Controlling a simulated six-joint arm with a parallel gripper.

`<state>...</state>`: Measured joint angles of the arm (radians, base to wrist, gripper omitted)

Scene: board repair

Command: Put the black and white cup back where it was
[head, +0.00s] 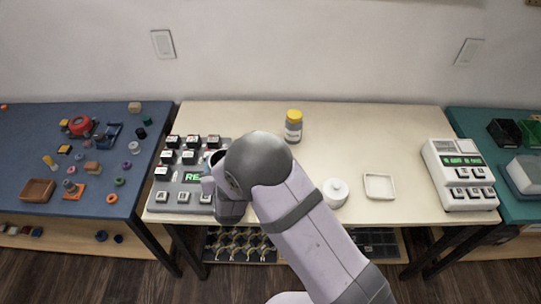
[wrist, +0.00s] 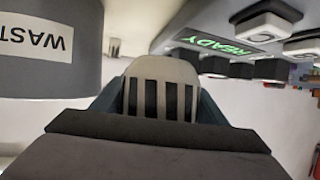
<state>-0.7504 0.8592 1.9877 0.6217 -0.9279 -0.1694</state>
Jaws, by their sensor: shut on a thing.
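The black and white cup (wrist: 160,85) shows in the wrist view, pale with dark upright stripes. My gripper (wrist: 160,108) is shut on it, with a finger on each side. The cup's lower part is hidden behind the gripper body. In the head view my arm covers the cup and the fingers, beside the grey device (head: 183,200) with black and white keys. That device's green READY screen (wrist: 218,44) shows at the upper right of the wrist view.
A grey bin labelled WASTE (wrist: 45,75) stands close left in the wrist view. On the cream table (head: 345,130) are a yellow-capped bottle (head: 293,127), a round white container (head: 335,193), a shallow white tray (head: 379,185) and a white keyed device (head: 460,175). The back right is clear.

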